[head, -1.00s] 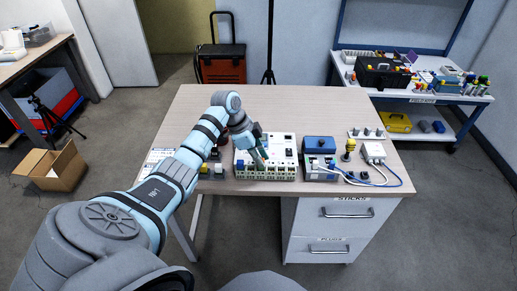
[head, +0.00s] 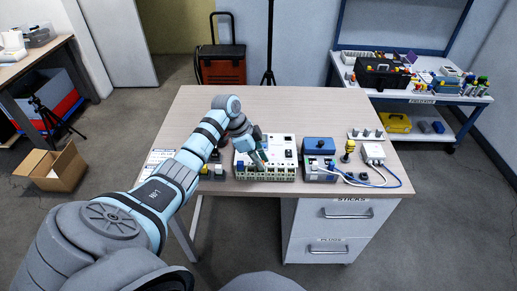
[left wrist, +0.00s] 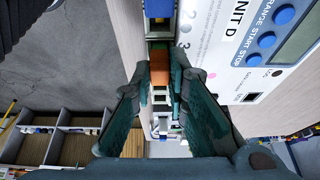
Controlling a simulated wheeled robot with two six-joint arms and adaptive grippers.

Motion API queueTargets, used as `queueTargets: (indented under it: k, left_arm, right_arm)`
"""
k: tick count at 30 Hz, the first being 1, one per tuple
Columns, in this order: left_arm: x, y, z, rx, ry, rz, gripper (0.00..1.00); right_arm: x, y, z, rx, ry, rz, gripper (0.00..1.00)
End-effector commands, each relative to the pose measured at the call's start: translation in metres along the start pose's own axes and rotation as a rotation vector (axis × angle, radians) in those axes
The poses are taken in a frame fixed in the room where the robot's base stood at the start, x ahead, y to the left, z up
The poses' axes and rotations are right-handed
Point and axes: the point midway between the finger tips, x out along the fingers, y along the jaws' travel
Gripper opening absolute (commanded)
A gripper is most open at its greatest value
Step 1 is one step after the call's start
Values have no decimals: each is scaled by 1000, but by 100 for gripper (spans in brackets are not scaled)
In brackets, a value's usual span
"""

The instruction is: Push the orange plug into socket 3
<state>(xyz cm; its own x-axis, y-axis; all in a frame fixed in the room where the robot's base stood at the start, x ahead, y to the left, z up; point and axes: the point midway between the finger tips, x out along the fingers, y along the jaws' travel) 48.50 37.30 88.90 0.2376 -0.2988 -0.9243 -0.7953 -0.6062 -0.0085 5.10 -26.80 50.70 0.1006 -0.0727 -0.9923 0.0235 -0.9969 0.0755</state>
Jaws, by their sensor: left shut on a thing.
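The orange plug (left wrist: 160,76) is between the two fingertips of my left gripper (left wrist: 162,68) in the left wrist view, and the gripper is shut on it. In the head view my left gripper (head: 259,159) is at the front edge of the white unit (head: 281,148), over its row of sockets. The unit's face, marked UNIT D, also shows in the left wrist view (left wrist: 240,50), with small numbers beside the socket row. The fingers hide much of that row. I cannot tell how deep the plug sits or which socket is under it. My right gripper is not in view.
A blue plug (left wrist: 159,9) stands in the socket row beyond the orange one. Blue buttons (left wrist: 267,39) are on the unit's face. A blue-topped box (head: 319,144) and cables (head: 375,182) lie to the right. The back of the table (head: 300,105) is clear.

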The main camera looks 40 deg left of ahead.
Motion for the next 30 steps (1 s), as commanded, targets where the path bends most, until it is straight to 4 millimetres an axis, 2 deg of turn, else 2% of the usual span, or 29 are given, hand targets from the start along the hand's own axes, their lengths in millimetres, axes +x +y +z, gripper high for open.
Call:
queueTargets:
  k: [23, 24, 27, 30]
  left_arm:
    - [4, 0, 2, -1, -1, 1, 0]
    - [4, 0, 2, -1, -1, 1, 19]
    - [4, 0, 2, -1, -1, 1, 35]
    - [4, 0, 2, -1, -1, 1, 38]
  right_arm:
    - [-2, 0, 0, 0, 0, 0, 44]
    - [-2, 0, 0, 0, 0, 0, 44]
    - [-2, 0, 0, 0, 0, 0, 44]
    - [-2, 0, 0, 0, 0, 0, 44]
